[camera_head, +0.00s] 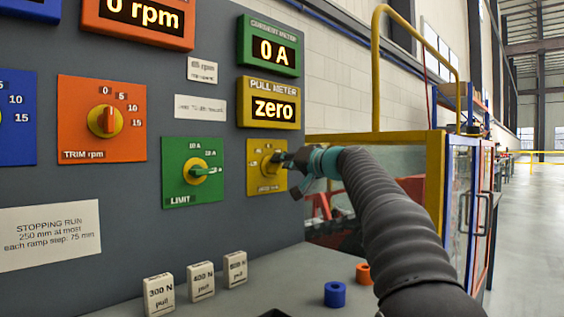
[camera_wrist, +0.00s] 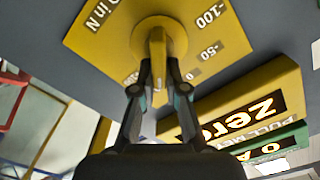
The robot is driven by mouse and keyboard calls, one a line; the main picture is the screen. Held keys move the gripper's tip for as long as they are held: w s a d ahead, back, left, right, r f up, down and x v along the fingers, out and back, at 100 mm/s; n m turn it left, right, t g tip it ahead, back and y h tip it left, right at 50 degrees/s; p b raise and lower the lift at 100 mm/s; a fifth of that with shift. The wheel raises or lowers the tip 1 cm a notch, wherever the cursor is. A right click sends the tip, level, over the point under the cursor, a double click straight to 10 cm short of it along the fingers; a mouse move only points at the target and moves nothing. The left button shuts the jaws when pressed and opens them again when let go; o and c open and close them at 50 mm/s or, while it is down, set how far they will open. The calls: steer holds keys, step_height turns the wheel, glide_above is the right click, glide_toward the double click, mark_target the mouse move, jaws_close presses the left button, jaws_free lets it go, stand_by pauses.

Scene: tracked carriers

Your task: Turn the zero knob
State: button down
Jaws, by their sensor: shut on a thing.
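The zero knob is a yellow knob on a yellow square plate (camera_head: 254,182) at the right of the grey panel. In the wrist view the knob (camera_wrist: 157,42) stands out from its plate (camera_wrist: 100,30), with "-100", "-50" and "IN N" lettering around it. My gripper (camera_head: 283,160) reaches the plate from the right in the head view. In the wrist view my gripper (camera_wrist: 158,75) has its two fingers closed on the knob's bar, one on each side. The yellow pull meter (camera_head: 270,103) above the knob reads "zero". It also shows upside down in the wrist view (camera_wrist: 240,110). My fingers hide part of the dial.
Left of the zero knob are a green LIMIT knob plate (camera_head: 178,200) and an orange TRIM rpm plate (camera_head: 80,140). The green current meter (camera_head: 268,45) reads "0 A". Several white pull blocks (camera_head: 200,280), a blue ring (camera_head: 335,294) and an orange ring (camera_head: 363,273) stand below. A yellow-framed guard (camera_head: 435,165) stands to the right.

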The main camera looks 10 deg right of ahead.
steer(key=shift+r, duration=0.15)
steer(key=c, duration=1.2)
jaws_free()
steer(key=v, duration=1.2)
